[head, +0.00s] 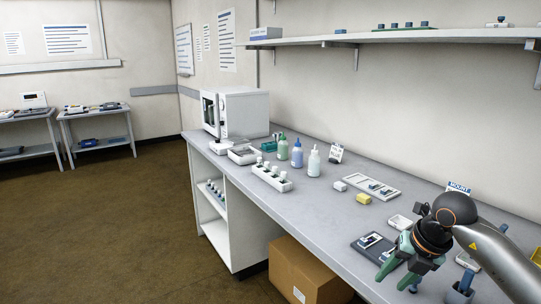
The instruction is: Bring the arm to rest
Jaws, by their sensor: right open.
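My right arm (497,255) comes in from the lower right and reaches over the near right end of the grey bench (300,215). My right gripper (395,279) has green fingers that point down and toward the lower left. It is open, and I see nothing held between its fingers. It is beside a dark tray (368,249) with small light pieces in it; whether they touch is unclear. My left gripper is not in view.
A white rack (272,178), several bottles (314,163), a yellow block (364,198) and a light slide tray (372,187) stand on the bench. A white instrument (245,113) is at the far end. A cardboard box (297,276) is below. A wall shelf (400,37) hangs above.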

